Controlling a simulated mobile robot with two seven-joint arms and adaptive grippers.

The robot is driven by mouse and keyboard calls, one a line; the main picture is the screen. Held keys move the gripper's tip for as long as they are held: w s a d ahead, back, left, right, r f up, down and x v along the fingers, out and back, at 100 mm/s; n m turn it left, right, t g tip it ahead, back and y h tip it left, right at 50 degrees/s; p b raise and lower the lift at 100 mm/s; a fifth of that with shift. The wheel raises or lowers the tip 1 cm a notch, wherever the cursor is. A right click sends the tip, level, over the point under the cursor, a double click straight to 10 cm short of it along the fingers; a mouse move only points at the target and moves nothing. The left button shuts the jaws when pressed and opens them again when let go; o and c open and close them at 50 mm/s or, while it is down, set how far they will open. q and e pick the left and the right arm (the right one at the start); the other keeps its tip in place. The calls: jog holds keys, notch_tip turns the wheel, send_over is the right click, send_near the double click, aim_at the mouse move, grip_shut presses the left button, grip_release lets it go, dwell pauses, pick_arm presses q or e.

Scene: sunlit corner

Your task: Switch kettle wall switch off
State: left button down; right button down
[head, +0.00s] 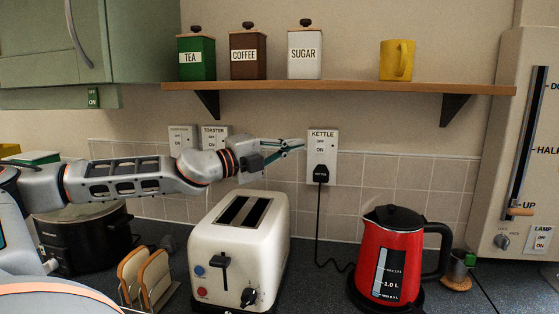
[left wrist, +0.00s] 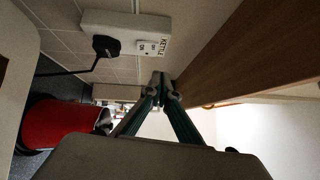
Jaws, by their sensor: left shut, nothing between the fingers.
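The kettle wall switch (head: 321,145) is a white plate labelled KETTLE with OFF and ON marks, on the wall under the shelf. A black plug (head: 320,171) sits in its lower part, with a cord hanging down. In the left wrist view the switch plate (left wrist: 128,35) is at the upper middle. My left gripper (head: 301,143) is shut and empty, its tips just left of the plate in the head view. In the left wrist view its fingertips (left wrist: 160,80) are below the plate, apparently apart from it. The rocker's position is too small to tell. My right gripper is not in view.
A red kettle (head: 391,251) stands on the counter, and a cream toaster (head: 240,248) stands below my left gripper. A wooden shelf (head: 350,88) with canisters and a yellow mug (head: 397,60) runs above. The toaster switch (head: 215,137) is left, partly behind my arm.

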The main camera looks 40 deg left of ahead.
pick_arm(q)
jog(key=shift+r+b+v, duration=0.25)
jog(key=shift+b+v, duration=0.35)
jog(key=shift+v, duration=0.6)
jog(key=shift+r+b+v, duration=0.25)
jog(key=shift+b+v, duration=0.3)
jog(key=shift+v, duration=0.65)
